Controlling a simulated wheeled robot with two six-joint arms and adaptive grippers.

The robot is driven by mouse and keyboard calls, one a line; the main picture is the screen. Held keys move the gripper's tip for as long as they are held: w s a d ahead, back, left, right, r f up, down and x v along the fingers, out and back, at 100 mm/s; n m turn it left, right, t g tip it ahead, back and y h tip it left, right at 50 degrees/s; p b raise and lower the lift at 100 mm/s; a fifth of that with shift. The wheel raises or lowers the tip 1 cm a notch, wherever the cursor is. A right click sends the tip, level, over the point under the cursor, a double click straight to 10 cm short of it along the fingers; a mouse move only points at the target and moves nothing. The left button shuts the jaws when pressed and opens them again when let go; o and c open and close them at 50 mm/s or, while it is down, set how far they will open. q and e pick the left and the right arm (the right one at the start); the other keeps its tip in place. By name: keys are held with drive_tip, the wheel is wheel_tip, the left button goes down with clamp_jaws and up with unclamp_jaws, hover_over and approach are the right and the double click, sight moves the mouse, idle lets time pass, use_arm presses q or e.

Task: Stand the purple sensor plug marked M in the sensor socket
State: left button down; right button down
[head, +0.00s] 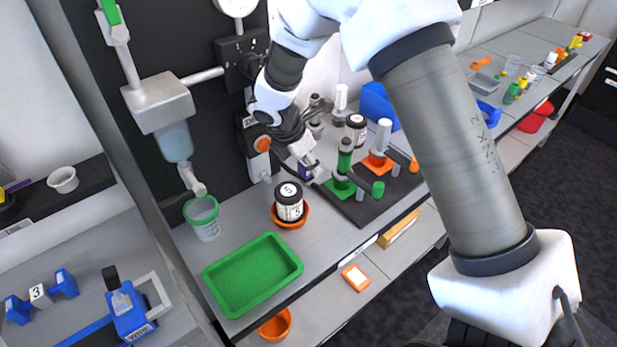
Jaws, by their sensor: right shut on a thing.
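My right arm reaches across from the right, and its gripper (311,170) points down over the back of the grey bench. It is shut on the purple plug (304,172), of which only a small purple part shows beside the fingers. The letter M cannot be read from here. The fingers and arm hide much of the plug, and I cannot tell whether its lower end touches anything. The sensor socket cannot be made out clearly; it may be hidden behind the gripper. My left gripper is not in view.
Right beside the gripper, a black mat (357,211) holds a green valve stand (344,162) and an orange one (379,148). A jar marked 5 (289,203) stands in an orange bowl. A green tray (252,272) and a green-rimmed cup (203,216) stand at the front left.

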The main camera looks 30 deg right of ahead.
sight(309, 178)
wheel_tip(309, 178, down, 5)
drive_tip(key=shift+s+r, duration=0.1)
drive_tip(key=shift+r, duration=0.1)
drive_tip(key=shift+f, duration=0.2)
drive_tip(key=shift+f, duration=0.1)
drive_tip(key=c, duration=0.8)
unclamp_jaws()
